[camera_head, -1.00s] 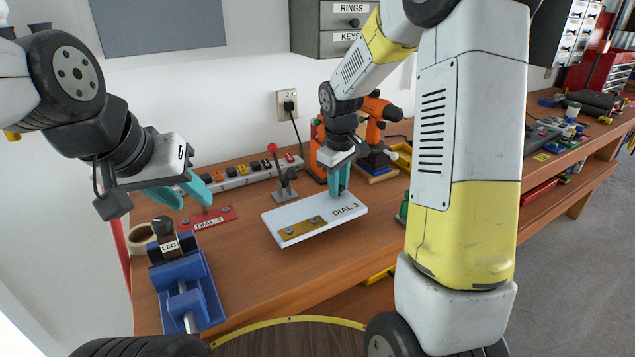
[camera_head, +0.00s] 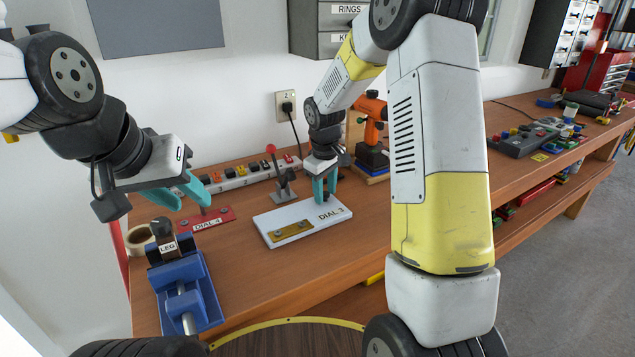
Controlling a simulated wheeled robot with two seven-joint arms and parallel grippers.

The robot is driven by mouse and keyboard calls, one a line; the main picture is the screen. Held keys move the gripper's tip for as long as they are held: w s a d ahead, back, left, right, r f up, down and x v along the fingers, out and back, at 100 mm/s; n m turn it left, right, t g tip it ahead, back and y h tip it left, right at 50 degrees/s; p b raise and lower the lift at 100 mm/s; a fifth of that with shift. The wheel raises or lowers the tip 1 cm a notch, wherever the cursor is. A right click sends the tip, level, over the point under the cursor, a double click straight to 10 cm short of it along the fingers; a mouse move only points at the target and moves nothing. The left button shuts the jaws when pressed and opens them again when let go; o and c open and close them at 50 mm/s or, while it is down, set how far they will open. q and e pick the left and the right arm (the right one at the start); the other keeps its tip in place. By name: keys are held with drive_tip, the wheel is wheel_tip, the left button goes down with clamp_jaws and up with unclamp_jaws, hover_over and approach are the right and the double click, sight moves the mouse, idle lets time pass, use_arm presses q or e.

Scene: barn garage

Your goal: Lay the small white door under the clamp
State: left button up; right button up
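The small white door (camera_head: 285,219) is a flat white panel marked DIAL 3, with a brass plate on its near left part. It lies flat at the bench top, just in front of the clamp (camera_head: 284,186), which has a red-knobbed lever standing upright. Whether the door's far edge is under the clamp's arm I cannot tell. My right gripper (camera_head: 325,202) points down with its teal fingertips at the door's right part, seemingly shut on a small fitting there. My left gripper (camera_head: 194,208) is open and empty above the red DIAL 4 plate (camera_head: 208,219).
A blue vise (camera_head: 190,291) with a block marked LEG stands at the front left, beside a tape roll (camera_head: 140,238). A power strip (camera_head: 236,181) runs along the back. An orange drill (camera_head: 371,120) stands behind right. The bench (camera_head: 300,265) is clear in front of the door.

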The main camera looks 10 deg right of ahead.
drive_tip(key=shift+o, duration=0.3)
wheel_tip(320, 180, up, 11)
drive_tip(key=s, duration=0.2)
drive_tip(key=s+d+r+m+t+y, duration=0.1)
drive_tip(key=s+d+r+m+t, duration=0.15)
drive_tip(key=s+r, duration=0.8)
drive_tip(key=s+f+m+t+y, duration=0.1)
drive_tip(key=s+m, duration=0.3)
drive_tip(key=s, duration=1.1)
drive_tip(key=shift+s+a+f+m+t+y, duration=0.3)
drive_tip(key=shift+f+m+t+y, duration=0.1)
drive_tip(key=shift+f, duration=0.1)
drive_tip(key=shift+c, duration=0.3)
